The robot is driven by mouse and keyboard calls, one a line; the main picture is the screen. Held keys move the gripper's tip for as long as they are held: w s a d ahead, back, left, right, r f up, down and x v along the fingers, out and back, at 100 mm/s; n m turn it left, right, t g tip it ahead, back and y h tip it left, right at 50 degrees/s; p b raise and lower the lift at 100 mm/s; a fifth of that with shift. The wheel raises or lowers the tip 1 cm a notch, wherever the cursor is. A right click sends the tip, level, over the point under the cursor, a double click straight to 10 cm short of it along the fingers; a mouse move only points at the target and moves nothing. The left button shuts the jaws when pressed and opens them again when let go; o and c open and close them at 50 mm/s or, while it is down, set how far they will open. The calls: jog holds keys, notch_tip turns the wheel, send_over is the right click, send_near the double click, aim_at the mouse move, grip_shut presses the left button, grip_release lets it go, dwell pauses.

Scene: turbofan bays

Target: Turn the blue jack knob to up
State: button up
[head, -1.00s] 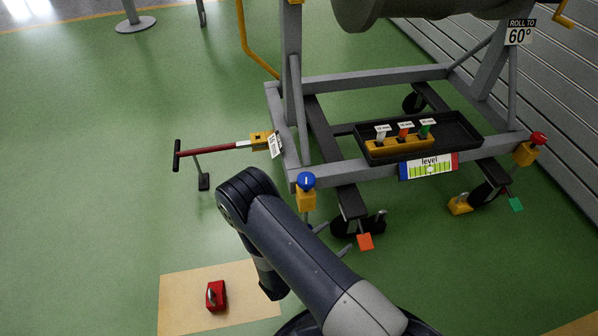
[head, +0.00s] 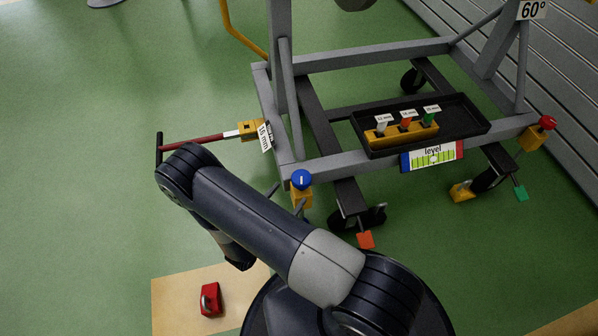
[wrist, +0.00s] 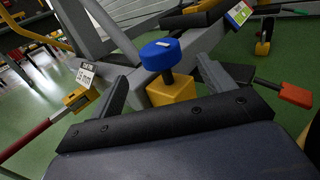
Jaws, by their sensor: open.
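The blue jack knob (head: 302,180) sits on top of a yellow jack body (head: 299,199) at the near left corner of the grey stand. A short white mark shows on its top. In the wrist view the blue knob (wrist: 161,54) stands upright above its yellow block (wrist: 171,90). My gripper (wrist: 160,74) is open, with one grey finger on each side of the knob and its post. Nothing is between the fingers that they visibly touch. In the head view my arm hides most of the gripper.
A red-topped jack (head: 539,132) is at the stand's right corner. A level gauge (head: 433,155) and a black tray (head: 470,127) are on the front beam. A red-handled bar (head: 195,141) sticks out at left. A red object (head: 210,299) lies on a tan mat (head: 170,305).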

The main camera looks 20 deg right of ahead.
aim_at(305, 176)
jog(key=b+x, duration=0.2)
jog(key=x, duration=0.7)
jog(key=shift+w+d, duration=0.2)
jog(key=shift+d, duration=0.05)
jog(key=shift+c, duration=0.3)
jog(key=c, duration=0.9)
